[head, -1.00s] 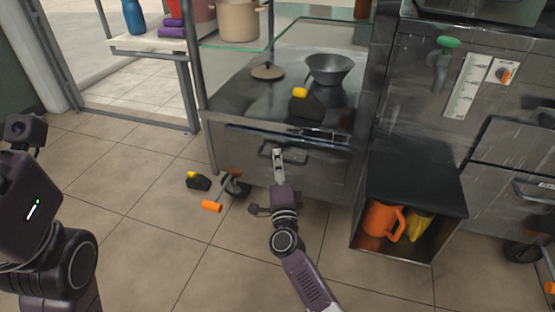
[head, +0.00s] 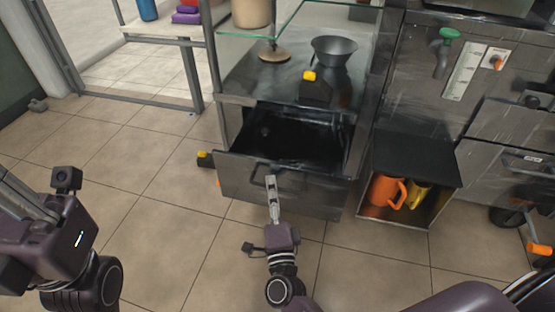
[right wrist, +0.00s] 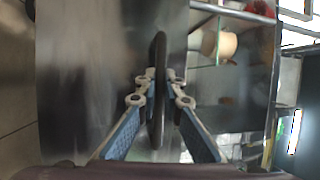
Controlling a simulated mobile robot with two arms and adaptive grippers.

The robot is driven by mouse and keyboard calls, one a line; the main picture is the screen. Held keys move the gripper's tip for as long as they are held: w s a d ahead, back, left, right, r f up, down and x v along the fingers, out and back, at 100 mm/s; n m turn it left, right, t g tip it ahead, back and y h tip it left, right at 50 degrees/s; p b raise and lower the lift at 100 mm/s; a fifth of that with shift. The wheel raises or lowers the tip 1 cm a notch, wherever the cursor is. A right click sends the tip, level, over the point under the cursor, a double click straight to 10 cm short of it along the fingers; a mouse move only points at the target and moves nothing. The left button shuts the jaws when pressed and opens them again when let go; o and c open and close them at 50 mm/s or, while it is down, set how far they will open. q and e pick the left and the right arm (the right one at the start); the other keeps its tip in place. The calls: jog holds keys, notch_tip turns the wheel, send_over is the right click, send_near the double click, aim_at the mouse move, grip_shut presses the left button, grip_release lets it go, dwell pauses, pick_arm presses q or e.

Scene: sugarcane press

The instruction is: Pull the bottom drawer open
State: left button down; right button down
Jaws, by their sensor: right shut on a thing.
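The bottom drawer (head: 300,190) of the steel cabinet stands well open, and its dark inside shows in the head view. My right gripper (head: 270,184) is at the drawer front, shut on the dark bar handle (head: 258,174). In the right wrist view the handle (right wrist: 158,90) runs upright between the two fingers (right wrist: 158,85). The drawer front (right wrist: 90,80) fills the left of that view. My left arm (head: 60,235) shows at the left of the head view, but the fingers of its gripper cannot be made out.
A grey bowl (head: 335,51) and a black and yellow object (head: 315,86) sit on the shelf above the drawer. An open box with an orange mug (head: 385,190) and a yellow mug stands to the right. Tiled floor (head: 130,140) is clear at the left.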

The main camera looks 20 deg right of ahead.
jog(key=s+a+p, duration=0.1)
jog(key=s+a, duration=0.3)
jog(key=s, duration=0.2)
jog(key=shift+s+a, duration=0.2)
jog(key=shift+s, duration=0.15)
jog(key=c, duration=2.3)
grip_release()
jog(key=v, duration=1.2)
jog(key=shift+f, duration=0.1)
